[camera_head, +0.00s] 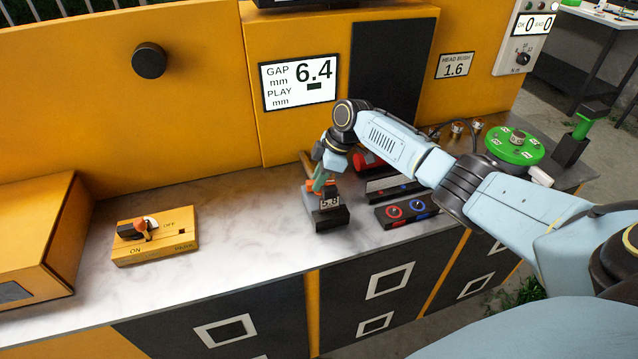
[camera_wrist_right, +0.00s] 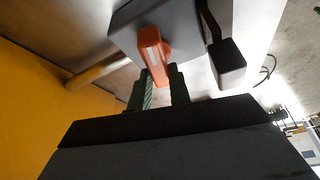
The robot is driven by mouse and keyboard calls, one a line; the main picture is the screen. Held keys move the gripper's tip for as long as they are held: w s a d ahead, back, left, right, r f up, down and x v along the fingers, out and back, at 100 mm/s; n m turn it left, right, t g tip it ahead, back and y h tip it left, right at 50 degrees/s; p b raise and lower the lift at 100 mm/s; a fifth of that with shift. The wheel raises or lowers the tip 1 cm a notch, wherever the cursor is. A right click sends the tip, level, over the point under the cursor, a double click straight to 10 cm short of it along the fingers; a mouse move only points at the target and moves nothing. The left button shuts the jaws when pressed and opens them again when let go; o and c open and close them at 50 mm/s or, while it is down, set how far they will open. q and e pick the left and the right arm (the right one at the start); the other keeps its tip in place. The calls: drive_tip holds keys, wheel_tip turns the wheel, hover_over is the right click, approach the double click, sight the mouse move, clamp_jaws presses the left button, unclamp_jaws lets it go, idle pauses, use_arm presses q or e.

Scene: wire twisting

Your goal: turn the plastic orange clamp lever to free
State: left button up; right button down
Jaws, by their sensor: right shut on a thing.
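The orange clamp lever (camera_wrist_right: 150,48) points down from a grey block (camera_wrist_right: 180,22) in the right wrist view. In the head view the dark block (camera_head: 329,217) stands on the bench with a small display that seems to read 5.8. A little orange (camera_head: 310,188) shows at its top, partly hidden by the gripper. My right gripper (camera_head: 319,184) comes down on it from above. In the wrist view its greenish fingers (camera_wrist_right: 161,86) are shut on the lever's end. My left gripper is not in view.
Right of the block are a dark panel with red and blue knobs (camera_head: 409,209) and a red object (camera_head: 366,161). A yellow ON/OFF switch box (camera_head: 165,246) sits at left. A sign (camera_head: 299,82) reads GAP 6.4. Bare bench top (camera_head: 245,215) lies between switch box and block.

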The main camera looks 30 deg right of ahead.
drive_tip(key=shift+n+g+b, duration=0.5)
drive_tip(key=shift+n+b, duration=0.45)
drive_tip(key=shift+n, duration=0.35)
drive_tip(key=shift+s+n, duration=0.1)
drive_tip(key=shift+n, duration=0.2)
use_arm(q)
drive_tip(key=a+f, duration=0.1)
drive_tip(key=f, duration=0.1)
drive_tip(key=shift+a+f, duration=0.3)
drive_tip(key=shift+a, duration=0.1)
use_arm(e)
drive_tip(key=c, duration=1.3)
unclamp_jaws()
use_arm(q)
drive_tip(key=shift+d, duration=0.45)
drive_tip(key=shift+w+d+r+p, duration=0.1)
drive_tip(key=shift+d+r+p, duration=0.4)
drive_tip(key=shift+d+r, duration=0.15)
use_arm(e)
drive_tip(key=v, duration=1.3)
drive_tip(key=shift+d, duration=0.25)
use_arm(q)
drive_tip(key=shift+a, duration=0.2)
use_arm(e)
drive_tip(key=shift+r, duration=0.1)
